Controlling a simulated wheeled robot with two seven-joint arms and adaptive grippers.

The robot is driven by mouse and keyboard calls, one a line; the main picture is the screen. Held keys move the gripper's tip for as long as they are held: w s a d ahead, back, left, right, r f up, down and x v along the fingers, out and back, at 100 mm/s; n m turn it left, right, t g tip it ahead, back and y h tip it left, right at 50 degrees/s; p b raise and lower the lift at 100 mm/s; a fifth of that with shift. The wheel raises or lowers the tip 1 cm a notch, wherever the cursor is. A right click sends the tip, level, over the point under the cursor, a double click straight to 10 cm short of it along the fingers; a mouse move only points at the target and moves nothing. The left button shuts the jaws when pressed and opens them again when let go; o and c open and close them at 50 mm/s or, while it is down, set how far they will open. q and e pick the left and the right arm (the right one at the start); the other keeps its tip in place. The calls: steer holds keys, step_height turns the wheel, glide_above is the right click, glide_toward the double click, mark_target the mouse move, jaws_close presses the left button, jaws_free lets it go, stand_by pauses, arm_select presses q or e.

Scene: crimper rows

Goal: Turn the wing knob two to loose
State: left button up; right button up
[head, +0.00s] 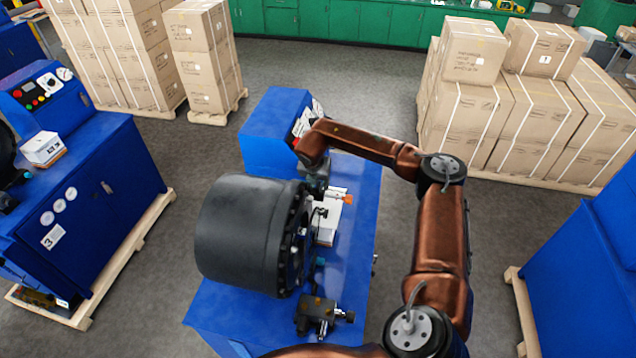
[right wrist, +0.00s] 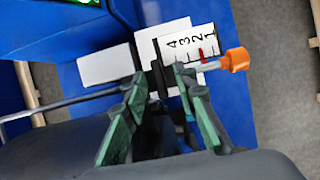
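A white scale plate (right wrist: 197,50) marked 4, 3, 2, 1 shows in the right wrist view, with a red pointer close to the 2. An orange-tipped rod (right wrist: 236,60) crosses beside it; the orange also shows in the head view (head: 346,198). A narrow black piece (right wrist: 158,78) stands beside the scale; I cannot tell whether it is the wing knob. My right gripper (right wrist: 163,82) is open, its green-padded fingers apart in front of the black piece and scale. Dark parts between the fingers are unclear. In the head view my right gripper (head: 319,180) is small and partly hidden. My left gripper is not in view.
A large black drum (head: 245,235) fills the near side of the blue machine (head: 352,235). A dark fitting (head: 318,312) sits at its front edge. Another blue machine (head: 90,190) stands left, one right (head: 590,270). Stacked cartons (head: 510,110) stand behind. Grey floor (head: 330,65) between is clear.

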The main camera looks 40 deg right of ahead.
steer(key=shift+c, duration=0.3)
jaws_close()
stand_by(0.3)
